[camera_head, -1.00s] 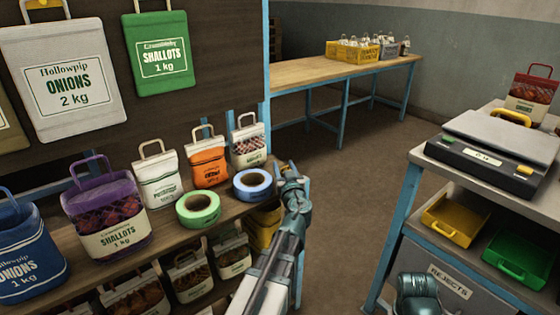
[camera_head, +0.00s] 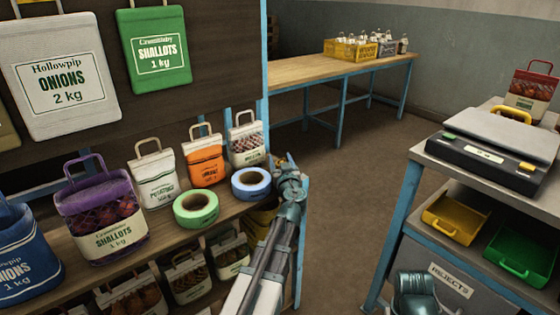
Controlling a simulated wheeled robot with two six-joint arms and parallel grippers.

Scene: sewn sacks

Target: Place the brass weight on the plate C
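I cannot make out a brass weight for certain in the head view. A curved yellow piece (camera_head: 512,114) shows behind the scale's plate on the right bench; I cannot tell what it belongs to. The flat grey plate (camera_head: 500,130) lies on top of the dark scale (camera_head: 485,158); no letter C is readable on it. My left gripper (camera_head: 284,163) is near the right end of the left shelf, right of the blue tape roll. Its fingers are small and partly hidden, and I see nothing held in it. My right gripper is not visible.
The left shelf (camera_head: 180,229) holds several sacks, a green tape roll (camera_head: 196,208) and a blue tape roll (camera_head: 251,183). Yellow (camera_head: 455,218) and green (camera_head: 520,254) bins sit under the scale. A red sack (camera_head: 530,90) stands behind it. Open floor (camera_head: 350,190) lies between shelf and bench.

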